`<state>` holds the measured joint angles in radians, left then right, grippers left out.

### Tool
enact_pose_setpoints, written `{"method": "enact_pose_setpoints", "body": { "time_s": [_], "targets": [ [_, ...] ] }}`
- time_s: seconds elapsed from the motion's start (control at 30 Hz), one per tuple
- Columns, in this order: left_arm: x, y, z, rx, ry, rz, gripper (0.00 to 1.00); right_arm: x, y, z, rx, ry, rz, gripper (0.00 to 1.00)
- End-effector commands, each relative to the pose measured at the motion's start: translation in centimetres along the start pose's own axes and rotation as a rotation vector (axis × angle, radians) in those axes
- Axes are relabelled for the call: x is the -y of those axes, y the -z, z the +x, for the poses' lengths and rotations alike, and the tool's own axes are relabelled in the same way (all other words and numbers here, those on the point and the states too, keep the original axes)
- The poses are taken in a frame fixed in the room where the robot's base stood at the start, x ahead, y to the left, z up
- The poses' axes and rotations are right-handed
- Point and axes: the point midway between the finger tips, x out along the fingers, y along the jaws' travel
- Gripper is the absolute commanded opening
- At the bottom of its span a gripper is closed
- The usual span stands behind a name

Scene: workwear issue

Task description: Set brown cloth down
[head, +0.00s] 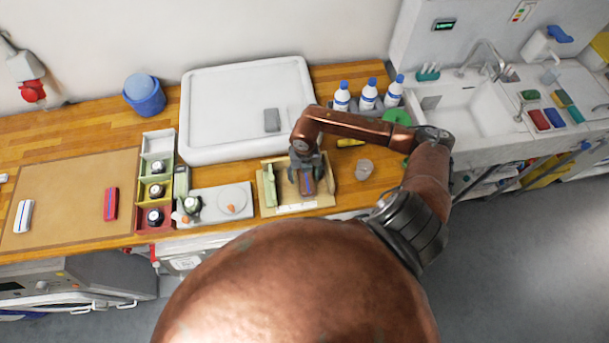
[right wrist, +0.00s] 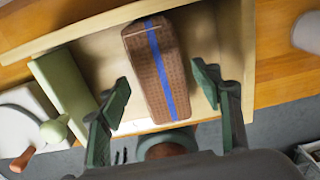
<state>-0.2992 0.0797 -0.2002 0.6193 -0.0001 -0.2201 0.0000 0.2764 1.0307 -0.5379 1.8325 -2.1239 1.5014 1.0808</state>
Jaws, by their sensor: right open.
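The brown cloth (right wrist: 160,68) is a folded block with a blue stripe. It lies in a shallow wooden tray (right wrist: 90,30), and it also shows in the head view (head: 307,182) below my right gripper. My right gripper (right wrist: 162,95) is open, with one green-padded finger on each side of the cloth and a visible gap to it on both sides. In the head view my right gripper (head: 306,168) is over the tray (head: 325,200) and hides part of the cloth. A light green folded cloth (right wrist: 62,88) stands at the tray's left side. My left gripper does not show.
A white tray (head: 215,110) with a grey block (head: 272,120) stands behind. Bins with dark-topped jars (head: 157,170) and a pale board (head: 235,202) are to the left. Bottles (head: 368,95) and a clear cup (head: 364,169) are to the right. The tan mat (head: 70,190) has free room.

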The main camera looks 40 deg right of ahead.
Motion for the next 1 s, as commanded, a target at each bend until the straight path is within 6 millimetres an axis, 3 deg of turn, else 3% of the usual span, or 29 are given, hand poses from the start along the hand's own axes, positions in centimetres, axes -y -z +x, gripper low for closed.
{"method": "enact_pose_setpoints", "body": {
  "time_s": [0.27,0.73,1.0],
  "targets": [
    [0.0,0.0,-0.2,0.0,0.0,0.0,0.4,0.0,-0.1,-0.7,0.002,-0.001,-0.001,0.59],
    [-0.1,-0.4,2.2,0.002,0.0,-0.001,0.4,0.0,-0.1,-9.6,0.004,0.0,-0.001,0.59],
    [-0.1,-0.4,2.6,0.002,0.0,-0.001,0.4,0.0,0.0,-12.2,0.0,0.0,0.0,0.59]
  ]
}}
